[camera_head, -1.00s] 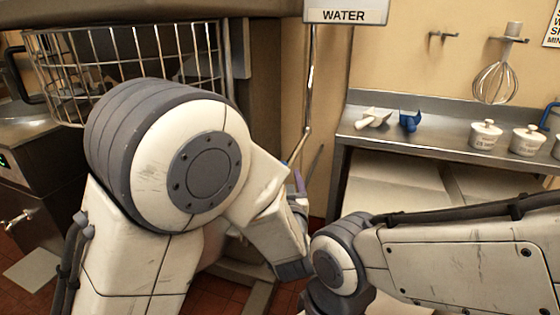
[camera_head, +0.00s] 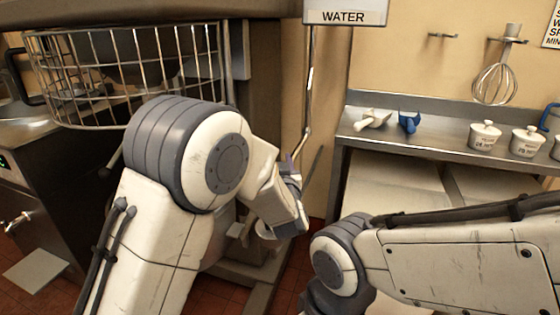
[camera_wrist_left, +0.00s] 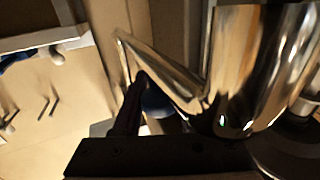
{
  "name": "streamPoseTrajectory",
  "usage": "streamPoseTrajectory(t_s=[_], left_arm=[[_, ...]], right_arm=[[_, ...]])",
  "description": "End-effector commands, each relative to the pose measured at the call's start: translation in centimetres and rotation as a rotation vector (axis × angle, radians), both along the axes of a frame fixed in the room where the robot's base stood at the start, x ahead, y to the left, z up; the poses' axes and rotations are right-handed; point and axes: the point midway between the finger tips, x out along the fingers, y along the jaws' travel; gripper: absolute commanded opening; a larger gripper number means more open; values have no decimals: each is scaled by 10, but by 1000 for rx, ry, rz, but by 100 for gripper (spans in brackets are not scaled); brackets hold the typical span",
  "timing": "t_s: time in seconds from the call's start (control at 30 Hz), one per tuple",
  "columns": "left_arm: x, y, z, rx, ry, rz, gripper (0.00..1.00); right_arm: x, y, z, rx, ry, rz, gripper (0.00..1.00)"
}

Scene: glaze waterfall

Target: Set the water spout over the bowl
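The water spout (camera_head: 308,95) is a thin metal pipe that comes down below the WATER box and bends to the lower left. Its lower end is close to my left gripper (camera_head: 291,170), which is small and partly hidden by my own arm. In the left wrist view, a dark finger (camera_wrist_left: 130,108) is beside a shiny angled metal piece (camera_wrist_left: 165,75). I cannot tell whether the gripper is shut on it. A large shiny rounded metal surface (camera_wrist_left: 262,65) fills the right of that view; I cannot tell whether it is the bowl. My right gripper is out of view.
A wire guard (camera_head: 125,75) hangs at the upper left above my left arm. A steel counter (camera_head: 445,140) at the right holds scoops and white pots (camera_head: 485,135). A whisk (camera_head: 496,80) hangs on the wall. My right arm fills the lower right.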

Motion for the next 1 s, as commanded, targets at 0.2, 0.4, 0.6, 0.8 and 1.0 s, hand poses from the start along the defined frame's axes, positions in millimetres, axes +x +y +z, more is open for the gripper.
streamPoseTrajectory(t_s=[0.2,0.4,0.6,0.8,1.0], left_arm=[[0,0,0,0,0,0,0],[0,0,0,0,0,0,0],[0,0,0,0,0,0,0],[0,0,0,0,0,0,0],[-1,0,0,0,0,0,0]], right_arm=[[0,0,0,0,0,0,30],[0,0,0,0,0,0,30],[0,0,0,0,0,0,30],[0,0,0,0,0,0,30],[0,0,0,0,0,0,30]])
